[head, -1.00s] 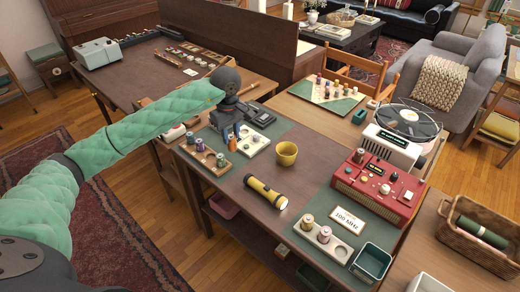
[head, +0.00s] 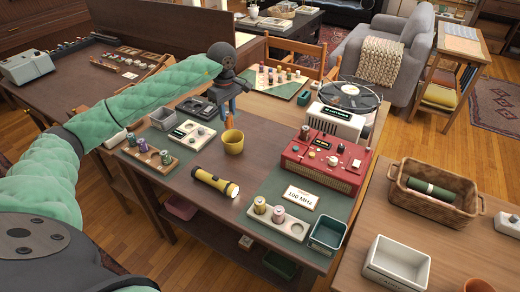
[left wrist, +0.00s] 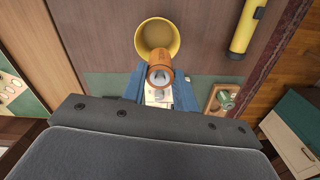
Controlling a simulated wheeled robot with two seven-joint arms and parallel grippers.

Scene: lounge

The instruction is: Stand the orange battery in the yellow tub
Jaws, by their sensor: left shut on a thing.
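The orange battery (head: 229,121) is held upright between the blue fingers of my left gripper (head: 229,107). The yellow tub (head: 233,143) stands open and upright on the dark wooden table (head: 180,215). In the head view the battery is just above and behind the tub's far rim. In the left wrist view the battery (left wrist: 159,75) overlaps the near edge of the tub (left wrist: 172,48), and the blue fingers (left wrist: 158,92) flank it. The two look close; whether they touch I cannot tell. My right gripper is out of view.
A yellow flashlight (head: 214,183) lies in front. A red radio (head: 324,160) stands to the right. Bare tabletop surrounds the tub's front.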

